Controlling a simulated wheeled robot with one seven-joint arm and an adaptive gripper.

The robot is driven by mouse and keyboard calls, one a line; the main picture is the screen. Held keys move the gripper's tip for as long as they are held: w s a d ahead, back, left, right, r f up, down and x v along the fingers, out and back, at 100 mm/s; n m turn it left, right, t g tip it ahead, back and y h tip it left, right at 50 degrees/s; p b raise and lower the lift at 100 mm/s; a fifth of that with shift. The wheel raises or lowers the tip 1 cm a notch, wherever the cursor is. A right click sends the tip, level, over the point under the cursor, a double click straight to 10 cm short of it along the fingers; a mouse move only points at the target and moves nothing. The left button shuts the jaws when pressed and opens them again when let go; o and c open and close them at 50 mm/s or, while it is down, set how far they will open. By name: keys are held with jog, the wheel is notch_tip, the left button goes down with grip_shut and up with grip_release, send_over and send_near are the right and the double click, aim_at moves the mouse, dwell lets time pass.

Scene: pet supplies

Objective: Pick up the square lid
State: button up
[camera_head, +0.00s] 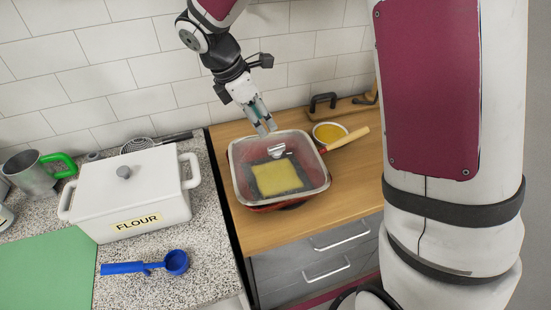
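A clear, squarish lid with rounded corners (313,170) lies over a red pan (262,207) on the wooden counter, in the middle of the head view. A shiny metal handle (278,150) stands on the lid towards its back. A yellow square on a dark base shows through it. A wooden handle (347,138) sticks out at the pan's back right. My gripper (267,130) points down above the lid's back edge, behind the metal handle. Its two fingertips look slightly apart with nothing between them. It seems clear of the lid, though the exact height is hard to judge.
A bowl of yellow liquid (328,132) stands behind the wooden handle. A white FLOUR box (130,190) with a grey knob, a blue scoop (145,268) and a metal cup (33,175) stand on the speckled counter at left. The tiled wall (90,80) is close behind.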

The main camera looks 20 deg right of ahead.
send_over(277, 146)
jog(key=a, duration=0.2)
jog(key=f, duration=0.4)
jog(key=shift+w+a+f, duration=0.15)
jog(key=shift+w+a, duration=0.05)
jog(key=shift+w, duration=0.1)
jog(key=x, duration=0.1)
jog(key=p+x, duration=0.1)
jog(key=x, duration=0.1)
jog(key=s+x, duration=0.1)
jog(key=shift+w+d+f+p, duration=0.1)
jog(key=shift+d+f+p, duration=0.15)
jog(key=shift+p, duration=0.15)
jog(key=shift+w+d+f, duration=0.1)
jog(key=shift+f, duration=0.25)
grip_shut()
